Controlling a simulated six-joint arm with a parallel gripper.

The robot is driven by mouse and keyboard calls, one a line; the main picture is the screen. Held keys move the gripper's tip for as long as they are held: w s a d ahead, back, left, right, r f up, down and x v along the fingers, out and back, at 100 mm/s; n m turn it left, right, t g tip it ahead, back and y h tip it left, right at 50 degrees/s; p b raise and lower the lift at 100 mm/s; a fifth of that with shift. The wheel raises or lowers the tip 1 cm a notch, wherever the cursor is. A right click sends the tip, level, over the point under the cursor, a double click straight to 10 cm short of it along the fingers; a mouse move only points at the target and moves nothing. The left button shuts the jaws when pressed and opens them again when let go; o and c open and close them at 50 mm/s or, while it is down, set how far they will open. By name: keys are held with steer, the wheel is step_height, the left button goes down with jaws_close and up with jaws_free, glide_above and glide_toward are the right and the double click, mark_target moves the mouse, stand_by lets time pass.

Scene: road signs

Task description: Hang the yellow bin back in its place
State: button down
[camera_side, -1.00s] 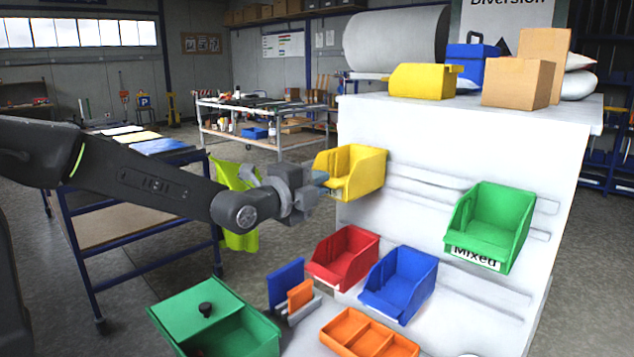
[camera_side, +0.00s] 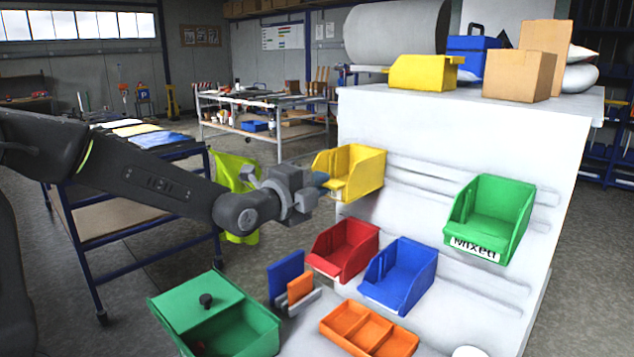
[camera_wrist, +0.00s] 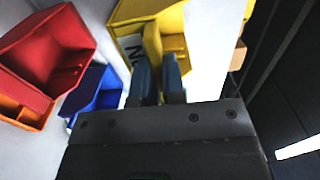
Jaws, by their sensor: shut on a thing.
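The yellow bin (camera_side: 358,174) is upright in front of the white panel, level with the upper rail (camera_side: 425,180) at its left end. I cannot tell whether its back is hooked on the rail. My gripper (camera_side: 320,180) is shut on the bin's front left edge. In the wrist view my gripper's two blue-grey fingertips (camera_wrist: 158,80) close around the front of the yellow bin (camera_wrist: 150,25), and part of a printed label shows on it.
A green bin (camera_side: 492,218) labelled "Mixed" hangs to the right. Below are a red bin (camera_side: 343,249), a blue bin (camera_side: 399,275) and an orange tray (camera_side: 367,331). Another yellow bin (camera_side: 422,73) lies on the top shelf. The rail between the yellow and green bins is clear.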

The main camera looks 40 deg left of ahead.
steer(key=c, duration=1.1)
jaws_free()
steer(key=s+f+n+g, duration=0.2)
steer(key=s+n+g, duration=0.2)
steer(key=s, duration=0.5)
steer(key=s+f+n+g, duration=0.3)
steer(key=s+n+g, duration=0.1)
steer(key=s+n, duration=0.4)
steer(key=s+a+f+n+g, duration=0.1)
steer(key=s+f+n+g, duration=0.2)
steer(key=s, duration=0.9)
steer(key=shift+f+n+g, duration=0.2)
steer(key=shift+n+g, duration=0.5)
steer(key=shift+n, duration=0.8)
